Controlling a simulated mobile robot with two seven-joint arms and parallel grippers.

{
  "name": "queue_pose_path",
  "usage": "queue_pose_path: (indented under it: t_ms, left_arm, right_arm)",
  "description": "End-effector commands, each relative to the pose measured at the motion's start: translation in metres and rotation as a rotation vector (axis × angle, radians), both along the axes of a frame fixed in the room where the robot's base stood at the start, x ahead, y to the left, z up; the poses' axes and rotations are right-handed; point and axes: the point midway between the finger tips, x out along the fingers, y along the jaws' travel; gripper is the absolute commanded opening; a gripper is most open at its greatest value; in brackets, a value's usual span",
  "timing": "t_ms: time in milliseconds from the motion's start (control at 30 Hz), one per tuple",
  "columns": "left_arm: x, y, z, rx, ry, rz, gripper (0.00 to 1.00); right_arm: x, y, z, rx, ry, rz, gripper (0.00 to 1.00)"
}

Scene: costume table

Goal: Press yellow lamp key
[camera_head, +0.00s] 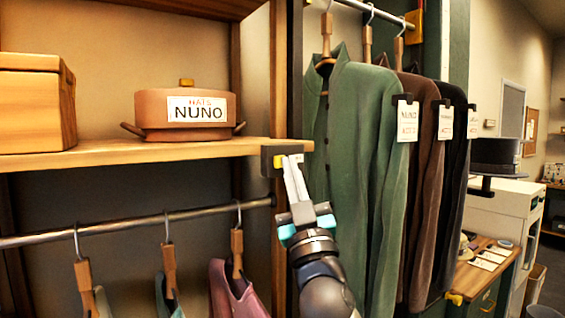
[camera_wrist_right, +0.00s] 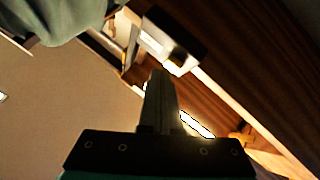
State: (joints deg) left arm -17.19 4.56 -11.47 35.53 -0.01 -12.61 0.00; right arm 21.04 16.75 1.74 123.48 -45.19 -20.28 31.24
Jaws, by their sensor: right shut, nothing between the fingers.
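A small dark box (camera_head: 268,153) is fixed at the right end of the wooden shelf. A small yellow key (camera_head: 280,161) shows on its face. My right gripper (camera_head: 292,160) is shut and empty, and its fingertips are just right of the yellow key, in front of the box. I cannot tell whether they touch it. In the right wrist view, the shut fingers (camera_wrist_right: 160,75) point up toward a dark box with a pale face (camera_wrist_right: 152,44); no yellow key can be made out there. My left gripper is not in view.
A green coat (camera_head: 350,130) and darker garments hang close to the right of my right gripper. A lidded pot labelled NUNO (camera_head: 155,110) stands on the shelf (camera_head: 90,153). Below it, a rail (camera_head: 130,222) carries hangers with clothes.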

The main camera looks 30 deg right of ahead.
Motion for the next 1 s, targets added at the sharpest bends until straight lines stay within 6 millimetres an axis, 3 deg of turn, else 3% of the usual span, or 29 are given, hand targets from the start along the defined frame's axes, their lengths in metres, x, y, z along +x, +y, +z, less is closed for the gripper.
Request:
queue_pose_path:
  t_ms: [1000]
  left_arm:
    - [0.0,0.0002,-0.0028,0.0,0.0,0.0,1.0]
  right_arm:
    - [0.0085,0.0008,-0.0001,0.001,0.0,0.001,0.0]
